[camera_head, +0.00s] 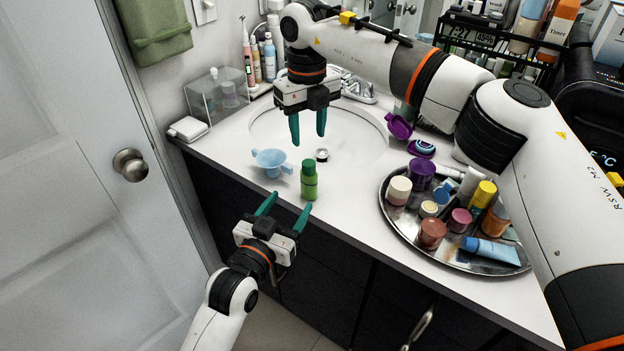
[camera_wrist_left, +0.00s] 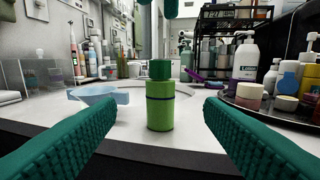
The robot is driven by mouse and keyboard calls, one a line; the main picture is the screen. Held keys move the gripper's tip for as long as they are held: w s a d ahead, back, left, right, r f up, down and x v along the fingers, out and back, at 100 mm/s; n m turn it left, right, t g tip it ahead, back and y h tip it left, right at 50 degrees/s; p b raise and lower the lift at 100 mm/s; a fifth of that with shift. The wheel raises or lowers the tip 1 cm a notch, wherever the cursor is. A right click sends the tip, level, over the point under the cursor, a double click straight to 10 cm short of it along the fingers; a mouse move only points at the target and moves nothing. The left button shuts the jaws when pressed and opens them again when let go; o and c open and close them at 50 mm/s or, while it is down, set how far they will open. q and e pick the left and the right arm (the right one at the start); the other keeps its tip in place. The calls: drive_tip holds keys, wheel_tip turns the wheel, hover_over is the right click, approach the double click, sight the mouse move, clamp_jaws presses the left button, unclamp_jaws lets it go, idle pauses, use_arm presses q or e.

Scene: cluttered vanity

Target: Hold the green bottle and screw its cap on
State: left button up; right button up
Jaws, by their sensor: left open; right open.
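The green bottle (camera_head: 309,186) stands upright near the counter's front edge, with a dark green cap (camera_head: 308,167) on top of it. In the left wrist view the bottle (camera_wrist_left: 160,112) stands centred beyond the fingers, with the cap (camera_wrist_left: 160,69) on top; I cannot tell how tightly the cap sits. My left gripper (camera_head: 288,206) is open in front of the counter, its fingertips pointing at the bottle, not around it. My right gripper (camera_head: 308,132) is open and empty, fingers pointing down over the sink, above and behind the bottle.
A round metal tray (camera_head: 459,265) crowded with cosmetics is to the right. The sink (camera_head: 350,135) lies behind. The counter between bottle and tray is clear.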

sight(312, 172)
use_arm(q)
drive_tip(key=x, duration=1.2)
drive_tip(key=shift+f, duration=0.2)
clamp_jaws()
